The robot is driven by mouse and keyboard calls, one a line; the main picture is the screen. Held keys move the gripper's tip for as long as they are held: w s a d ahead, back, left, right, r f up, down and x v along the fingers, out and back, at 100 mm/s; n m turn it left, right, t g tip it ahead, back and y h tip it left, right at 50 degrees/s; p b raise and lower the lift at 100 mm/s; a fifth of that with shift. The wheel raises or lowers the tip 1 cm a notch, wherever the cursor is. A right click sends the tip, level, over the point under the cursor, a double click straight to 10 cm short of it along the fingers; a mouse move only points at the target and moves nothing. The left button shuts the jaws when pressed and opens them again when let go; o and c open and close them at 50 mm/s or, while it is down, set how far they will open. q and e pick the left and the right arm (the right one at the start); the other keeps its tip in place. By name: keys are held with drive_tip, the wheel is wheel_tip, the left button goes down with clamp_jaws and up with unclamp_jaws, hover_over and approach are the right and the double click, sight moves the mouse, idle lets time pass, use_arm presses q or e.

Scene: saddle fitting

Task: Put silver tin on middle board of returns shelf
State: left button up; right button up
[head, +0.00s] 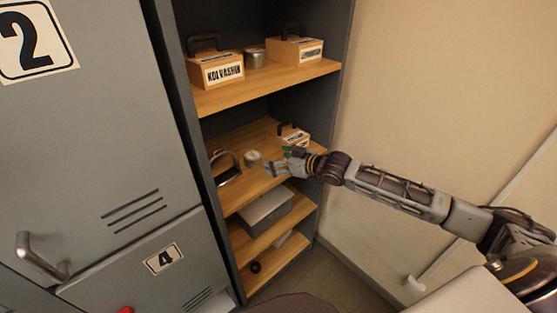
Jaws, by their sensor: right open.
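The shelf unit holds several wooden boards, and the middle board (240,194) is at the height of my right gripper. A small round silver tin (252,158) stands upright on this board, just left of my right gripper (279,160). The gripper is open, its fingers pointing at the tin, with a small gap seeming to lie between them. Another round silver tin (255,57) stands on the upper board (265,84) between two wooden boxes. My left gripper is not in view.
On the middle board are a dark-handled item (227,169) at left and a small labelled box (294,136) behind my gripper. Labelled boxes (214,70) (294,50) stand on the upper board. A grey box (265,206) sits below. Grey lockers (90,140) flank the left; a wall (430,80) the right.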

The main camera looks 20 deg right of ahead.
drive_tip(key=shift+s, duration=0.15)
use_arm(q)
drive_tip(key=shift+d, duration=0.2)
use_arm(e)
drive_tip(key=shift+r, duration=0.1)
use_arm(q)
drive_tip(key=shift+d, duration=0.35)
